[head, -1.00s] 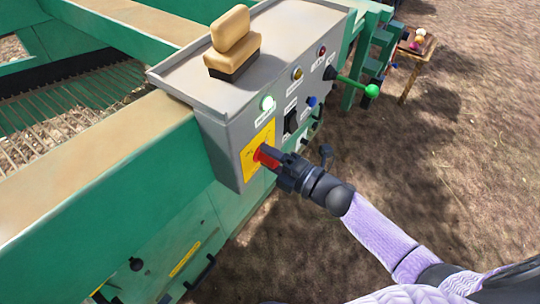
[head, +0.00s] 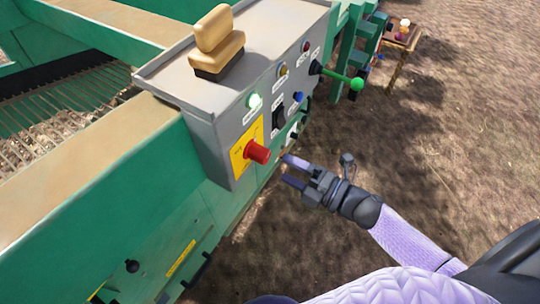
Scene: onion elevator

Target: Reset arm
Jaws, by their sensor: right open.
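My right gripper (head: 288,171) is in front of the grey control box (head: 212,150), low and to the right of its face. Its two fingers are apart with nothing between them. The red knob (head: 258,152) on the yellow plate (head: 241,160) stands clear of the fingers, a short gap to their left. My left gripper is not in the picture.
A green-balled lever (head: 356,84) sticks out from the right end of the box. A tan and black block (head: 219,45) sits on top. The green machine frame (head: 110,205) fills the left. A small wooden table (head: 402,40) with items stands at the back. Open dirt ground lies to the right.

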